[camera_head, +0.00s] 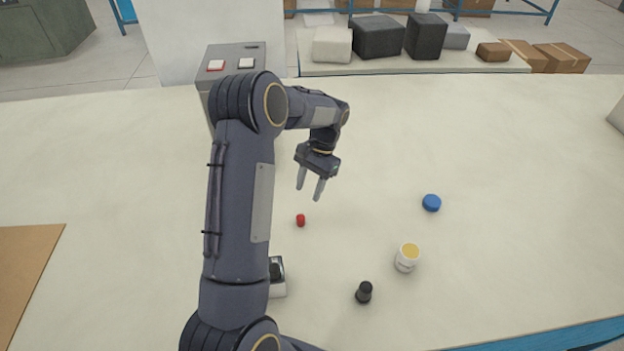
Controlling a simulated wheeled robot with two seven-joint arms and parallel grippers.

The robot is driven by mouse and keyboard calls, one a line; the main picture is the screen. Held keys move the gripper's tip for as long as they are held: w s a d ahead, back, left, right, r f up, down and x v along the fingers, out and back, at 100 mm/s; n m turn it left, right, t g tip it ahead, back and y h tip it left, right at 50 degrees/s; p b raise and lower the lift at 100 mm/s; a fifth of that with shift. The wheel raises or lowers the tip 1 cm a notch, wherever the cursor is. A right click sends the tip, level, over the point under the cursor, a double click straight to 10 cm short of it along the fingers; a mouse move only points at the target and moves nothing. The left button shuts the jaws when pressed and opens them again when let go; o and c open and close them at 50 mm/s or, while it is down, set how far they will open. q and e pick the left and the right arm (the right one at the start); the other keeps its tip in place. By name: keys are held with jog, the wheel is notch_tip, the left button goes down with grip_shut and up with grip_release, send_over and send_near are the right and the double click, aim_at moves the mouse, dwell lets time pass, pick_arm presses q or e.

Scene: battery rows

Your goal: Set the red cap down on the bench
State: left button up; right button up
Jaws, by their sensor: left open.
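The red cap (300,220) is a small red piece on the pale bench (500,150), near the middle of the head view. It looks to be resting on the bench top. My left gripper (309,192) is open, its two fingers pointing down toward the cap. The fingertips show a little above the cap in the picture, apart from it, with nothing between them. My right gripper does not show.
A blue lid (431,203), a white cup with yellow inside (406,258) and a black knob-like piece (364,292) stand to the right. A white and black item (278,277) is partly behind my arm. A grey button box (232,62) stands at the back.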

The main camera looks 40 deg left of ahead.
pick_arm(q)
jog(key=s+d+r+n+t+h, duration=0.1)
jog(key=s+d+r+t, duration=0.25)
jog(key=s+r, duration=0.35)
jog(key=s+d+r+t+h, duration=0.2)
jog(key=s+d+r, duration=0.25)
jog(key=r, duration=0.45)
jog(key=s+d+f+n+t+h, duration=0.1)
jog(key=s+d+t, duration=0.3)
jog(key=s+d, duration=0.3)
jog(key=s, duration=0.5)
jog(key=shift+f+n, duration=0.25)
jog(key=shift+n, duration=0.15)
jog(key=shift+t, duration=0.25)
